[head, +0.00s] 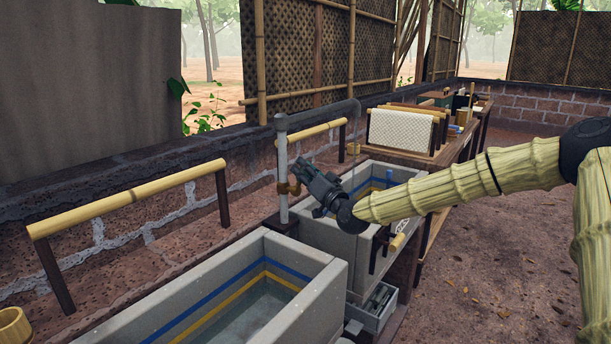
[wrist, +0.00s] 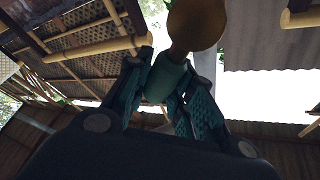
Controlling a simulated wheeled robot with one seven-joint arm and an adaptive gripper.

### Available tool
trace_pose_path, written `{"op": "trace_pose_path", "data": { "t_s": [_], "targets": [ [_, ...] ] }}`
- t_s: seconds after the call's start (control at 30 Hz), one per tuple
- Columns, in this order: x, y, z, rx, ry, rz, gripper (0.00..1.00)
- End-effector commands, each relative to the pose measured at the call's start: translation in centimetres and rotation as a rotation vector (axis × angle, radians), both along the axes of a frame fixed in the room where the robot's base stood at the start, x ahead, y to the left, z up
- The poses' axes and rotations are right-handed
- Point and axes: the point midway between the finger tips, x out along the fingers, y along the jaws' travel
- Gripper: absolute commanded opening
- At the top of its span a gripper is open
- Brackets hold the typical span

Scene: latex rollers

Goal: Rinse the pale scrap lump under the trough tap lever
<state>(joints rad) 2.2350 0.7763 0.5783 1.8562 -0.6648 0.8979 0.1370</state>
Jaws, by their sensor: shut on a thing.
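The trough tap is a grey upright pipe (head: 283,170) with an arm bent over the far trough (head: 345,170) and a brass-brown fitting (head: 287,188) partway up. My gripper (head: 300,170) is beside this pipe, near the fitting. In the wrist view my gripper (wrist: 168,84) is shut on a green grip (wrist: 163,78) with a rounded ochre end (wrist: 196,22), which appears to be the tap lever. In the head view my gripper hides the lever. I cannot make out the pale scrap lump in either view, nor tell whether water runs.
A near trough (head: 305,290) with blue and yellow bands holds liquid. Bamboo rails (head: 130,197) stand along the low wall behind. A small grey box (head: 377,305) sits low beside the troughs. A pale sheet hangs on a rack (head: 402,130) farther back. The dirt floor at right is open.

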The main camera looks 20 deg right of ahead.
Motion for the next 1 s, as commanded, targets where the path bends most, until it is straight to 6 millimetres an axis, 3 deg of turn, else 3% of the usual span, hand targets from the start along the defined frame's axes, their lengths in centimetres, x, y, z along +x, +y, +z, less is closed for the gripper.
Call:
{"op": "trace_pose_path", "data": {
  "t_s": [0.5, 0.53, 0.63, 1.0],
  "targets": [
    [-0.10, 0.05, -0.40, -0.015, -0.003, 0.001, 0.00],
    [-0.10, 0.05, -0.41, -0.015, -0.004, 0.000, 0.29],
    [-0.09, 0.05, -0.31, -0.015, -0.005, 0.000, 0.47],
    [-0.03, 0.00, -0.02, -0.004, 0.000, 0.000, 0.47]
  ]
}}
